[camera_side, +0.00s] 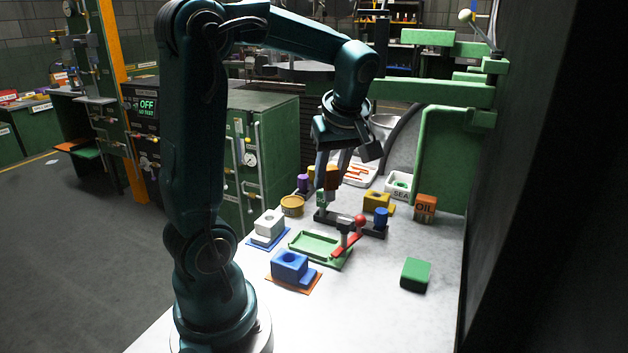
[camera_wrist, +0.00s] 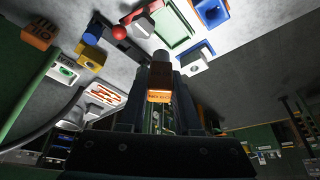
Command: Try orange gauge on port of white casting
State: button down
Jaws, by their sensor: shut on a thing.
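My gripper (camera_side: 333,172) is shut on the orange gauge (camera_side: 331,179), a small block-like piece pointing down. In the wrist view the gauge (camera_wrist: 160,76) is between the fingers, with a lit orange face. In the side view it appears over the left end of a dark rack (camera_side: 352,224); the exact gap cannot be told. The white casting (camera_side: 269,222) sits on a blue mat (camera_side: 262,243), left of the gauge and nearer the camera. It also shows in the wrist view (camera_wrist: 194,62), apart from the gauge. Its port opens upward.
A blue casting (camera_side: 290,264), a green tray (camera_side: 312,246) with a red-handled tool (camera_side: 346,245), and a yellow tin (camera_side: 292,206) surround the white casting. A yellow casting (camera_side: 376,201), blue gauge (camera_side: 381,216) and orange OIL box (camera_side: 425,207) stand right. A green block (camera_side: 415,274) has clear table around it.

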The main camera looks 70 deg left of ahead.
jog(key=s+a+f+n+g+h, duration=0.1)
jog(key=s+a+f+n+g, duration=0.1)
jog(key=s+a+n, duration=0.7)
jog(key=a+g, duration=0.1)
jog(key=a, duration=0.2)
jog(key=shift+f, duration=0.35)
jog(key=shift+s, duration=0.1)
send_over(268, 228)
jog(key=w+a, duration=0.1)
jog(key=a, duration=0.2)
jog(key=shift+a+f, duration=0.15)
jog(key=shift+f, duration=2.75)
jog(key=shift+f, duration=0.75)
jog(key=shift+r, duration=0.1)
